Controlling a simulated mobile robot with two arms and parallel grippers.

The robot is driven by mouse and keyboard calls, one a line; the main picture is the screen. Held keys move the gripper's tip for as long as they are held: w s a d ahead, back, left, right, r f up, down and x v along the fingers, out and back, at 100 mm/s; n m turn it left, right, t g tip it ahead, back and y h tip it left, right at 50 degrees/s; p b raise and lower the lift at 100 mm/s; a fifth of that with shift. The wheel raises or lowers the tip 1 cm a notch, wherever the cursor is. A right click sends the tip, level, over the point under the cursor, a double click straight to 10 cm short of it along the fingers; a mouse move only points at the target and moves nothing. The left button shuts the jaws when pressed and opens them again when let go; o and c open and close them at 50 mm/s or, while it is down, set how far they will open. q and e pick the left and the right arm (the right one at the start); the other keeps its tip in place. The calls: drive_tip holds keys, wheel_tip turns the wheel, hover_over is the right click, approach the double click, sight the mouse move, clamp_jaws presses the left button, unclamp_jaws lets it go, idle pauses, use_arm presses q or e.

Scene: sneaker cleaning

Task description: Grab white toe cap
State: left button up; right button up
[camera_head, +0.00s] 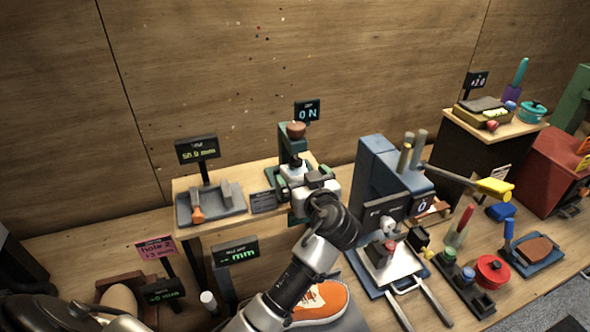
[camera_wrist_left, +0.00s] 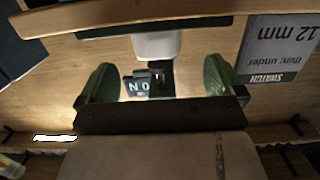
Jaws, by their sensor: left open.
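My left gripper (camera_head: 297,172) reaches up to the green gauge stand (camera_head: 285,140) on the raised wooden shelf. In the left wrist view the gripper (camera_wrist_left: 158,82) is open, with dark green fingers well apart. A white rounded piece (camera_wrist_left: 157,44), which looks like the white toe cap, lies just beyond and between the fingertips, apart from both. In the head view a small white part (camera_head: 296,167) shows at the stand, partly hidden by the gripper. An orange sneaker (camera_head: 322,299) lies below, partly covered by my left arm. My right gripper is not seen.
A grey tray (camera_head: 230,208) with an orange-tipped tool and a "12 mm" swatch label (camera_wrist_left: 282,45) are beside the stand. A lit display (camera_head: 307,111) stands behind. A blue press (camera_head: 377,170) stands close on the right. Several tools crowd the right bench.

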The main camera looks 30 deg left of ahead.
sight(296, 169)
use_arm(q)
drive_tip(key=p+x, duration=0.3)
drive_tip(key=x, duration=0.1)
drive_tip(key=shift+w+a, duration=0.1)
drive_tip(key=shift+w, duration=0.15)
drive_tip(key=shift+w+a+f, duration=0.15)
drive_tip(key=shift+a+f, duration=0.05)
drive_tip(key=shift+f, duration=0.1)
drive_tip(key=c, duration=1)
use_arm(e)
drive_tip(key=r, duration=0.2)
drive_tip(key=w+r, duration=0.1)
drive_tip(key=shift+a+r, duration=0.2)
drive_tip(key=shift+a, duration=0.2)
use_arm(q)
drive_tip(key=shift+w+a, duration=0.1)
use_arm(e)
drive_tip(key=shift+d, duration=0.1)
